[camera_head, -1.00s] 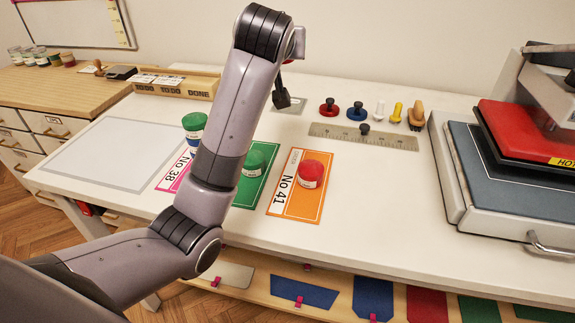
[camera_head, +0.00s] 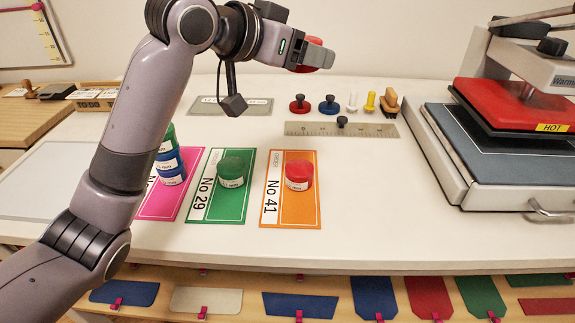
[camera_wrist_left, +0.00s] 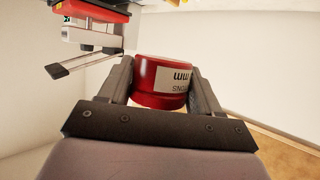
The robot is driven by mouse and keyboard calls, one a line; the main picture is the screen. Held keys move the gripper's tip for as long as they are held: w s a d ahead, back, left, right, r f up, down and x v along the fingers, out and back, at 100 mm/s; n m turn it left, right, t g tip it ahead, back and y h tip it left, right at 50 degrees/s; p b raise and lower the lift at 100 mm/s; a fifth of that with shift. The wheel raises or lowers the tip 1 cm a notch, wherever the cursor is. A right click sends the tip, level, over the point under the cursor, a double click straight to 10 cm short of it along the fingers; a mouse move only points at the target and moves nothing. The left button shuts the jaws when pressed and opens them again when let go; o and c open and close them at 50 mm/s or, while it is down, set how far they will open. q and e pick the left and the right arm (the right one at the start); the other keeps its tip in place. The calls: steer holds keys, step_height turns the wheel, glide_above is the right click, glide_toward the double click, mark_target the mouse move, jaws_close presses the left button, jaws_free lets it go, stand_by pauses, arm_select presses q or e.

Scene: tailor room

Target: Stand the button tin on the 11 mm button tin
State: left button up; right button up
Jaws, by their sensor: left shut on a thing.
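My left gripper (camera_head: 318,57) is shut on a red button tin (camera_head: 313,42), held high above the back of the table. In the left wrist view the red tin (camera_wrist_left: 160,82) sits between both fingers, its white label partly showing and reading upside down. Another red tin (camera_head: 298,175) stands on the orange No 41 card (camera_head: 290,212). A green tin (camera_head: 235,171) stands on the green No 29 card (camera_head: 215,207). A stack of blue tins (camera_head: 171,167) with a green one on top stands on the pink card (camera_head: 160,206), partly behind my arm. The tins' sizes are too small to read. My right gripper is out of view.
A heat press (camera_head: 520,130) marked HOT stands at the right. A steel ruler (camera_head: 340,129), red and blue stamps (camera_head: 329,104) and small tools (camera_head: 371,101) lie at the back. The table in front of the press is clear. Coloured pieces (camera_head: 300,304) line a lower shelf.

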arm_select(q)
steer(key=b, duration=0.1)
glide_above(299, 167)
step_height(299, 167, down, 14)
steer(key=shift+s+f, duration=0.1)
steer(key=shift+f, duration=2.7)
steer(key=shift+f, duration=0.1)
steer(key=o, duration=1.1)
steer(key=shift+f, duration=0.1)
steer(key=shift+s+a+r, duration=0.15)
steer(key=shift+r, duration=0.1)
steer(key=v, duration=1.1)
steer(key=shift+s+a+r, duration=0.15)
steer(key=shift+s, duration=0.05)
